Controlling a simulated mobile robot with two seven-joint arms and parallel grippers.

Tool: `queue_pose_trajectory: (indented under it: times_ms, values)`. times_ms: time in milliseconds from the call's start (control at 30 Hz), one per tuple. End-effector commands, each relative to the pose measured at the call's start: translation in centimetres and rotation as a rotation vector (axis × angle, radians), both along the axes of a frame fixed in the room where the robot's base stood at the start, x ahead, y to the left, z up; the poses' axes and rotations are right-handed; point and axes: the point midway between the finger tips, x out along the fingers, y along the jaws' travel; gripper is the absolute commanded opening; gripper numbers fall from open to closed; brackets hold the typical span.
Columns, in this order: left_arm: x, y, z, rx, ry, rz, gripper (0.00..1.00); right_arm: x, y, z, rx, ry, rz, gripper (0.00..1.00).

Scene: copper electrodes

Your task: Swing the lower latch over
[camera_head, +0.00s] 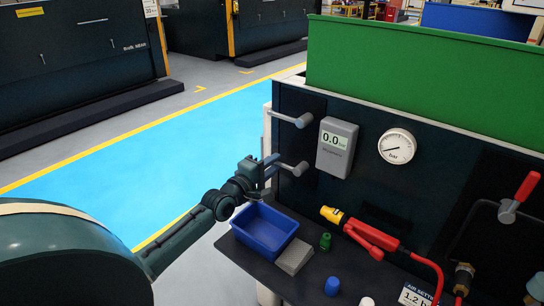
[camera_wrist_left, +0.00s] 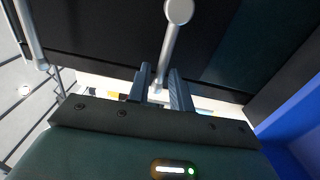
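The lower latch (camera_head: 294,168) is a grey bar with a rounded end on the left edge of the dark panel. My left gripper (camera_head: 270,165) is right at its outer end. In the left wrist view the latch (camera_wrist_left: 170,45) runs from a round knob down to the gap between the two fingers (camera_wrist_left: 159,92). The fingers are apart, with some space visible around the bar; contact is not clear. The upper latch (camera_head: 291,119) is a similar grey bar above, apart from the gripper. My right gripper is not in view.
A blue bin (camera_head: 264,228), a grey block (camera_head: 294,256), a green part (camera_head: 325,241) and a red-yellow tool (camera_head: 360,232) sit on the dark shelf below. The panel carries a digital display (camera_head: 337,146) and a dial gauge (camera_head: 397,146). Floor left of the panel is clear.

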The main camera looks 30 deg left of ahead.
Motion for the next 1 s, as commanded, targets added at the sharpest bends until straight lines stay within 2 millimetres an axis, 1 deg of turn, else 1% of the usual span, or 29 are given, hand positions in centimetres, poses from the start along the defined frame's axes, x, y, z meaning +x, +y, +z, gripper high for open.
queue_pose_trajectory:
  times_ms: [33,133,167,433,800,1000]
  values:
    - [0.0,0.0,-0.1,-0.002,0.0,0.0,0.26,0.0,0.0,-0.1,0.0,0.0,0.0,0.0]
    - [0.0,0.0,-0.2,-0.004,0.0,0.0,0.34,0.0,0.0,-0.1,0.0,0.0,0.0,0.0]
    - [0.0,0.0,-0.2,-0.004,0.0,0.0,0.35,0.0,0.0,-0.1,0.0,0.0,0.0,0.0]
    - [-0.3,0.0,-0.1,-0.006,0.001,0.0,0.35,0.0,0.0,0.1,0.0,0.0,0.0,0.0]
    - [-3.9,0.3,0.0,-0.006,0.004,0.0,0.35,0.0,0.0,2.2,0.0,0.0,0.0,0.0]
    - [-5.6,0.4,-0.1,-0.007,0.004,0.0,0.35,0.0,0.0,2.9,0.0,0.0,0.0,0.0]
